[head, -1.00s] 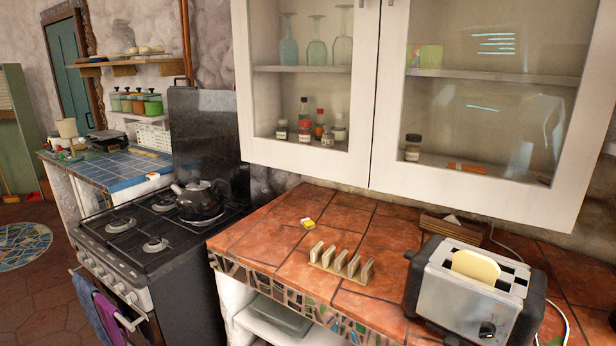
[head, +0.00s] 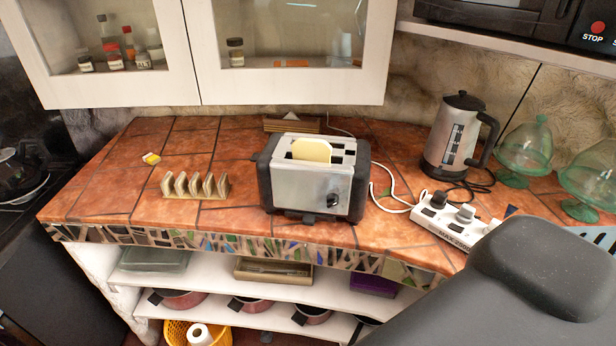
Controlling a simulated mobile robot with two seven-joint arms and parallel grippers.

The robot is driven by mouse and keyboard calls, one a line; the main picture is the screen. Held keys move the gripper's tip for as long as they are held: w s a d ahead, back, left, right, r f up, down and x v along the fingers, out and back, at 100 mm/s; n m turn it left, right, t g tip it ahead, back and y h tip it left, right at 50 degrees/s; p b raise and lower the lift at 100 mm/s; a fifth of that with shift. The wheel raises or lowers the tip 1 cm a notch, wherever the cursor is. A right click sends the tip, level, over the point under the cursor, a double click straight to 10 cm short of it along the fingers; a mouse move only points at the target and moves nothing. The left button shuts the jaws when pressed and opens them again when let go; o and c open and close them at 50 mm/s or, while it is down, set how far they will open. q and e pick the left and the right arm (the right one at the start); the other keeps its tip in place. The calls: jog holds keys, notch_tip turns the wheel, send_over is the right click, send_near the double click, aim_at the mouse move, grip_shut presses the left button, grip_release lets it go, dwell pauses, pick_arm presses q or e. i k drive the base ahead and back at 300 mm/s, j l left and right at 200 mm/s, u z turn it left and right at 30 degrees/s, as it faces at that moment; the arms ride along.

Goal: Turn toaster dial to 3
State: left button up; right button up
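The toaster (head: 300,188), silver with black ends, stands upright near the front edge of the tiled counter. A pale slice of bread (head: 312,150) sticks up from one of its slots. The dark round dial (head: 333,200) is on the front face, towards the right. Its numbers and pointer are too small to read. A large dark grey part, probably one of my arm links, fills the lower right corner. Neither of my grippers shows in the head view.
A wooden toast rack (head: 196,187) stands left of the toaster. A power strip (head: 452,219) with plugs and cables lies to the right. Behind it are an electric kettle (head: 457,135) and glass stands (head: 524,152). Wall cabinets (head: 290,90) hang above. Tiles between rack and toaster are clear.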

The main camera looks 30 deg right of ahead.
aim_at(332, 199)
jog(key=k+l+z, duration=0.15)
jog(key=z, duration=0.9)
